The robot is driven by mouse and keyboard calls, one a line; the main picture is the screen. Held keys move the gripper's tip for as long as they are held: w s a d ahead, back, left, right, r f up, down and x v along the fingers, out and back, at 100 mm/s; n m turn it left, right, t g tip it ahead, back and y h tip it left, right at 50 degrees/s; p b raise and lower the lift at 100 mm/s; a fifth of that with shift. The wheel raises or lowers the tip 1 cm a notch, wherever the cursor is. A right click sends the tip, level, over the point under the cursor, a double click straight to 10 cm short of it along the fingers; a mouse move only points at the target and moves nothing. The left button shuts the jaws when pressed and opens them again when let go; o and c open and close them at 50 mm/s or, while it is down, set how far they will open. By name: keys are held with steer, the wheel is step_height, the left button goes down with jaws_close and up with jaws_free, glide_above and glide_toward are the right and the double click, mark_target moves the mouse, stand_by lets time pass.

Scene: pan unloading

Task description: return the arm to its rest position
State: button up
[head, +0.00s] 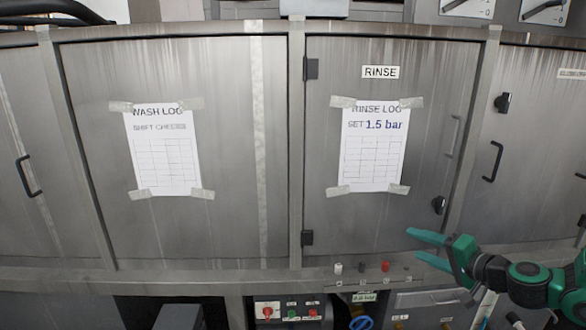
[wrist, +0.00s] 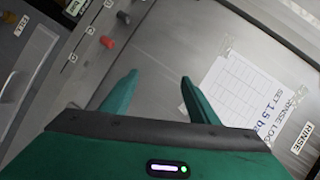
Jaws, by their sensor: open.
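My gripper (head: 412,244) is at the lower right of the head view, green, with its two fingers apart and nothing between them. It is in front of the lower part of the metal door marked RINSE. In the wrist view my gripper (wrist: 160,88) points at the grey metal front, its fingers spread and empty. My arm reaches in from the right edge of the head view.
The RINSE door (head: 322,215) carries a taped rinse log (head: 372,150) reading "SET 1.5 bar". A wash log (head: 162,150) hangs on the left panel. Small knobs, one red (head: 385,266), line the ledge below. A button box (head: 290,311) sits beneath.

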steer(key=s+a+f+n+g+h, duration=0.2)
steer(key=s+f+n+g, duration=0.4)
steer(key=s, duration=0.5)
steer(key=s+d+r+m+g+h, duration=0.1)
steer(key=s+d+r+g, duration=0.1)
steer(key=s, duration=0.5)
steer(key=s+d+r+m+g+h, duration=0.1)
steer(key=s+d+r+g, duration=0.2)
steer(key=s, duration=0.5)
steer(key=s+d+r+m+g+h, duration=0.1)
steer(key=s+r, duration=0.3)
steer(key=s, duration=0.4)
steer(key=shift+d+g+h, duration=0.5)
steer(key=shift+d+g, duration=0.3)
steer(key=shift+d, duration=0.05)
steer(key=shift+w+f, duration=0.3)
steer(key=shift+w, duration=0.25)
